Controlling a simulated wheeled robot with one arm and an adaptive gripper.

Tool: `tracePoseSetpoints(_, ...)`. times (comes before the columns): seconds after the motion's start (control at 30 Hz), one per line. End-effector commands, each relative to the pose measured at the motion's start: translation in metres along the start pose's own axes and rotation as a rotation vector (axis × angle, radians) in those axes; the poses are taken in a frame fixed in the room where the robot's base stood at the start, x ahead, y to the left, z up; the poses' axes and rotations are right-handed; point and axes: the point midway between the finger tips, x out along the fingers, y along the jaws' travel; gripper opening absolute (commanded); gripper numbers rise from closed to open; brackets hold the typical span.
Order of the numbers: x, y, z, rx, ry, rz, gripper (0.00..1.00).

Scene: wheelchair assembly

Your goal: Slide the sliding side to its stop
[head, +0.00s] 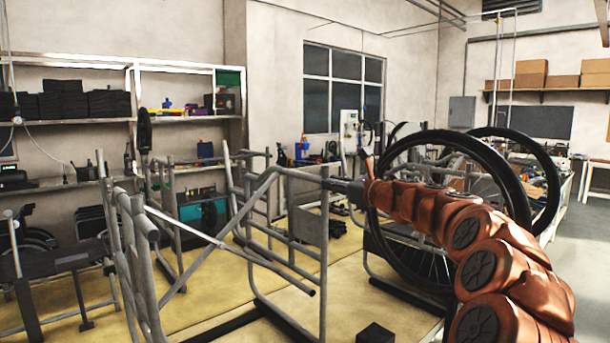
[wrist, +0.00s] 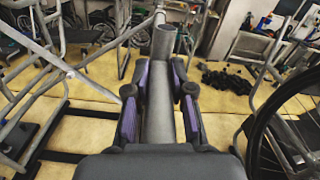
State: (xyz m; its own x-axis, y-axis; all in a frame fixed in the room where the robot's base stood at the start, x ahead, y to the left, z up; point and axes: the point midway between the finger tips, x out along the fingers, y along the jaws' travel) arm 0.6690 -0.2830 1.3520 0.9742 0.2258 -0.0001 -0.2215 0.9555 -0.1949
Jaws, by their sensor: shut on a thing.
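A grey tubular wheelchair frame stands in the middle of the head view, with one side frame (head: 324,260) at the right and another side (head: 147,275) at the left. Crossed brace tubes (head: 232,245) run between them. I take the right-hand side, which my gripper holds, as the sliding side. My gripper (head: 350,188) is at its upper tube, small and partly hidden by my arm. In the wrist view my gripper (wrist: 160,112) has its purple-padded fingers shut on both sides of a grey tube (wrist: 164,45). I cannot tell how far the side is from its stop.
Large black wheels (head: 455,275) stand right of the frame, close beside my arm. A small dark block (head: 376,334) lies on the yellowish floor mat (head: 405,322). Shelves (head: 80,125) line the back left wall. Dark loose parts (wrist: 225,80) lie on the mat ahead.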

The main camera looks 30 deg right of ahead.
Motion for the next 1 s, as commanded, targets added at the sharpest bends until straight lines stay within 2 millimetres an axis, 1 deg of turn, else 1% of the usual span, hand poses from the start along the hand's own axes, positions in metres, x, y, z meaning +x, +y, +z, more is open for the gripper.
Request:
tracePoseSetpoints(0.73,0.0,0.028,0.005,0.001,0.001,0.002,0.0)
tracePoseSetpoints(1.0,0.0,0.03,0.005,0.0,0.001,0.002,0.0)
